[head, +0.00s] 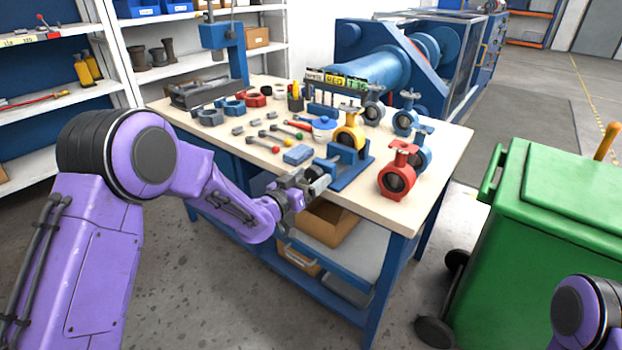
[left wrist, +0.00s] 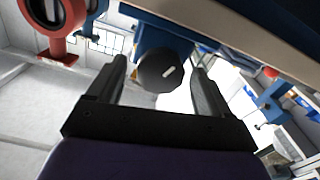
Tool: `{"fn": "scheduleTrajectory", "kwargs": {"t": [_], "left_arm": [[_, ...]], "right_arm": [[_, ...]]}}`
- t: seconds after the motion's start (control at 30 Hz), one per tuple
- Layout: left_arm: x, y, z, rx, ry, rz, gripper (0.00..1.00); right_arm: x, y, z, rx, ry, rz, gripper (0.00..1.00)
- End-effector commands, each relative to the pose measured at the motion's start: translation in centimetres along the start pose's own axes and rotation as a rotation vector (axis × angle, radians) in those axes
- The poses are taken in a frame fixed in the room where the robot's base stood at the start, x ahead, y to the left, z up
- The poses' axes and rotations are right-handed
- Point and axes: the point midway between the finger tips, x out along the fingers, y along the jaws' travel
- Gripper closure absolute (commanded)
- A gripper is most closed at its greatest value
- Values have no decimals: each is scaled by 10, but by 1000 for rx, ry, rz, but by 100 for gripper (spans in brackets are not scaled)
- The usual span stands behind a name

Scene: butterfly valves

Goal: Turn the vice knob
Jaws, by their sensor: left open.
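The blue vice (head: 350,168) is fixed at the front edge of the workbench, and a yellow butterfly valve (head: 351,134) stands at its jaws. In the left wrist view the vice (left wrist: 162,38) shows from below, with its dark round knob (left wrist: 161,72) bearing a pale stripe. My left gripper (head: 312,184) is at the front of the vice and hides most of the knob in the head view. In the left wrist view its two fingers (left wrist: 159,80) are open, one on each side of the knob, with visible gaps. My right gripper is out of view.
A red valve (head: 396,178) and blue valves (head: 406,118) stand right of the vice on the wooden bench top (head: 430,155). Tools and a blue block (head: 297,155) lie to its left. A cardboard box (head: 325,222) sits below. A green bin (head: 560,220) stands at right.

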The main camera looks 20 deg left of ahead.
Motion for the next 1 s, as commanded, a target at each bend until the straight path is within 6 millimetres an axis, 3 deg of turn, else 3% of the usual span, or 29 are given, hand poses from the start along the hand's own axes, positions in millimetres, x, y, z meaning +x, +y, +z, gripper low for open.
{"fn": "scheduleTrajectory", "kwargs": {"t": [0.2,0.4,0.83,0.87,0.9,1.0], "left_arm": [[1,0,0,0,0,0,20],[1,0,0,1,0,0,77],[0,0,0,91,-1,1,76],[0,0,0,90,-1,1,36],[0,0,0,90,-1,0,23],[0,0,0,90,-1,0,20]], "right_arm": [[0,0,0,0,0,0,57],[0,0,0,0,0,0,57],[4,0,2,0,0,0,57],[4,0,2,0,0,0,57],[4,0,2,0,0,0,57],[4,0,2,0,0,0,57]]}}
